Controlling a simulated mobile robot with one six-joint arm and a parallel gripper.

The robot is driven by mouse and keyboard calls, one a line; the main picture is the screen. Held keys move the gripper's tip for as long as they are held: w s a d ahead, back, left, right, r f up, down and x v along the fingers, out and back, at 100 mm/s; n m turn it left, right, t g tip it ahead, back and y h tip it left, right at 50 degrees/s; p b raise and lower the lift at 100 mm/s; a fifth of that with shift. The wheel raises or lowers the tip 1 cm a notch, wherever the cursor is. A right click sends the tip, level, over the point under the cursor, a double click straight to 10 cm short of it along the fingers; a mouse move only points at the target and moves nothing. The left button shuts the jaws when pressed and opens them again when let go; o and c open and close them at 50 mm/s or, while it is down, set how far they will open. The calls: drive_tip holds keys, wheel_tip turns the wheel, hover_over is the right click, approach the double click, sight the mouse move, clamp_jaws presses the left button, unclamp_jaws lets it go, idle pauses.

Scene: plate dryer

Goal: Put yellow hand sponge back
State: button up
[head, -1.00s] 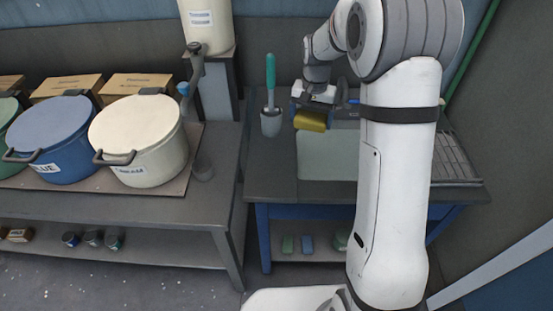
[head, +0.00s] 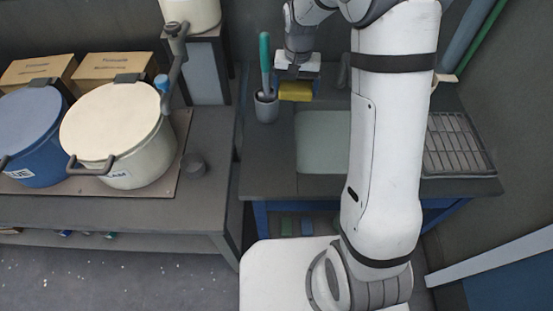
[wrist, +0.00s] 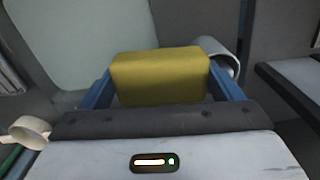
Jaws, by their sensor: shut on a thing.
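The yellow hand sponge (head: 296,91) is a small yellow block at the back of the sink counter, right of a grey cup. My gripper (head: 297,80) is above it in the head view. In the wrist view the sponge (wrist: 160,76) sits between the two blue fingers of my gripper (wrist: 160,88), which are shut on its sides. Whether the sponge touches the counter I cannot tell.
A grey cup (head: 266,108) with a teal-handled brush (head: 265,55) stands left of the sponge. The sink basin (head: 323,150) is in front, and a drying rack (head: 452,145) is at right. A white pot (head: 120,135) and blue pot (head: 28,135) stand on the left table.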

drive_tip(key=s+a+f+n, duration=0.3)
drive_tip(key=s+a, duration=0.1)
drive_tip(key=s, duration=0.2)
drive_tip(key=s+a+f+n, duration=0.2)
drive_tip(key=s+a+n, duration=0.1)
drive_tip(key=s+a, duration=0.25)
drive_tip(key=p, duration=0.1)
hover_over(266, 164)
wheel_tip(266, 164, down, 5)
drive_tip(key=shift+f, duration=0.15)
drive_tip(key=shift+f+p, duration=0.45)
drive_tip(key=shift+f, duration=2)
drive_tip(key=shift+f, duration=0.25)
drive_tip(key=o, duration=0.8)
drive_tip(key=shift+r, duration=0.1)
